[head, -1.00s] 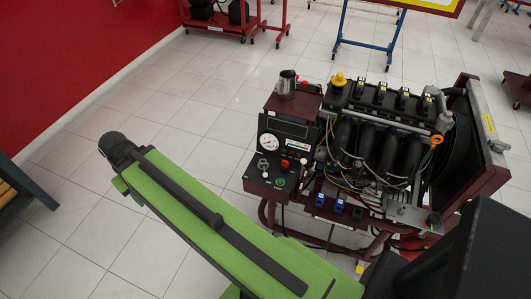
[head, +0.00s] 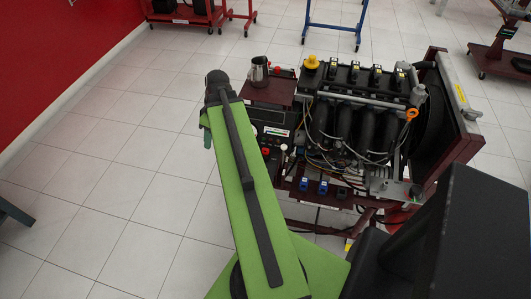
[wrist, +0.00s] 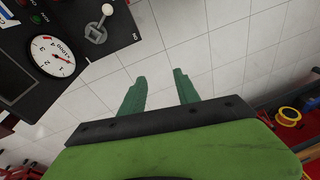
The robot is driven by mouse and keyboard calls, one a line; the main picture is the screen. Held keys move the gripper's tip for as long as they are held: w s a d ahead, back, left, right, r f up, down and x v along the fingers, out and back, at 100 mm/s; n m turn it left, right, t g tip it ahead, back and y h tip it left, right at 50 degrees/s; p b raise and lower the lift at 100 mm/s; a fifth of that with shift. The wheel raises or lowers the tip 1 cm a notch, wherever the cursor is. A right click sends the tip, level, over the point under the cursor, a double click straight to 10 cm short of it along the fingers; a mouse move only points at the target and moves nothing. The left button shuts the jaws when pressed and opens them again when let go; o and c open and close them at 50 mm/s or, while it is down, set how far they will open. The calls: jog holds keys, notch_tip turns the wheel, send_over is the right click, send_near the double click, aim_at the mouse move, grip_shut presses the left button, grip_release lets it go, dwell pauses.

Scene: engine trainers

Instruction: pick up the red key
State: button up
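A small red item (head: 275,68) sits beside the metal pitcher on the trainer's top shelf; it is too small to tell whether it is the red key. A red round knob (head: 265,151) shows on the control panel, partly behind my arm. In the wrist view a silver key-like lever (wrist: 96,32) stands on the panel beside a gauge. My gripper (wrist: 159,76) is open and empty, its two green fingers apart over white floor tiles, to the right of the panel in that view. In the head view it is mostly hidden by my arm.
The engine trainer (head: 345,115) has hoses, wires and a yellow cap (head: 311,62) on top. The metal pitcher (head: 259,72) stands close to my arm's end. A dial gauge (wrist: 52,56) sits on the panel. Open tiled floor lies to the left.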

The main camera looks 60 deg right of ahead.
jog(key=s+d+t, duration=0.1)
jog(key=s+d, duration=0.9)
jog(key=d, duration=0.1)
jog(key=n+t, duration=0.1)
jog(key=t, duration=0.1)
send_near(266, 149)
jog(key=shift+n+h, duration=0.3)
jog(key=b+x, duration=0.1)
jog(key=b, duration=0.3)
jog(key=b+x, duration=0.2)
jog(key=b, duration=0.2)
jog(key=b+x, duration=0.1)
jog(key=b, duration=0.2)
jog(key=shift+a+f+b, duration=0.4)
jog(key=shift+w+f, duration=0.15)
jog(key=shift+w, duration=0.1)
jog(key=b+x, duration=0.5)
jog(key=shift+w+d+f, duration=0.1)
jog(key=shift+d, duration=0.05)
grip_shut()
